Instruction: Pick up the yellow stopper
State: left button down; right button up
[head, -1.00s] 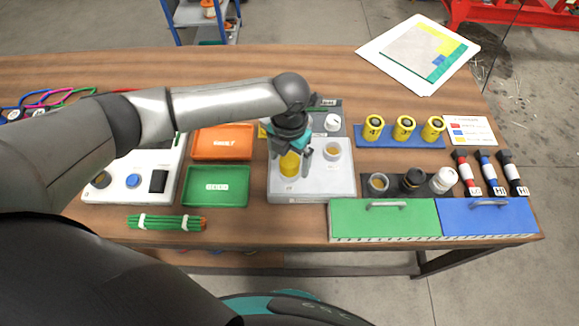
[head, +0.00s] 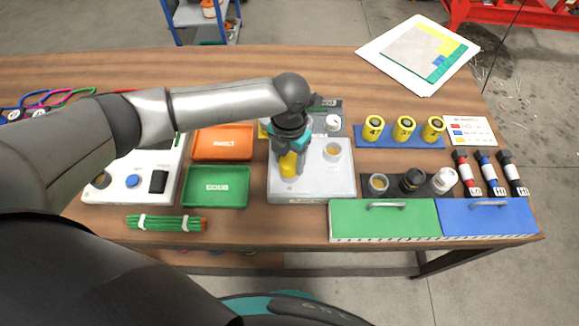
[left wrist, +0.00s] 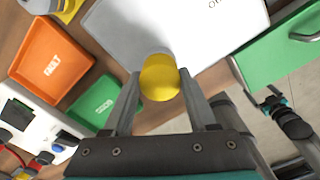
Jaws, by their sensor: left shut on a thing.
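The yellow stopper (head: 288,165) is upright at the left part of the grey-white block (head: 318,187) in the head view. My left gripper (head: 288,160) points down over it, and its fingers are shut on the stopper's sides. In the left wrist view the round yellow top of the stopper (left wrist: 160,78) sits between the two fingertips (left wrist: 160,84). Whether its lower end still touches the block cannot be told. My right gripper is not in the head view; a dark gripper-like part shows at the right edge of the left wrist view.
A green tray (head: 217,202) and an orange tray (head: 222,128) lie left of the block. A round yellowish piece (head: 333,150) sits at the block's right. Yellow cylinders stand on a blue rack (head: 400,143). A green drawer box (head: 383,222) is at the front right.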

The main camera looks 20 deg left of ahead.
aim_at(289, 160)
pick_arm(q)
notch_tip(289, 160, up, 20)
jog(key=p, duration=0.2)
dwell(0.5)
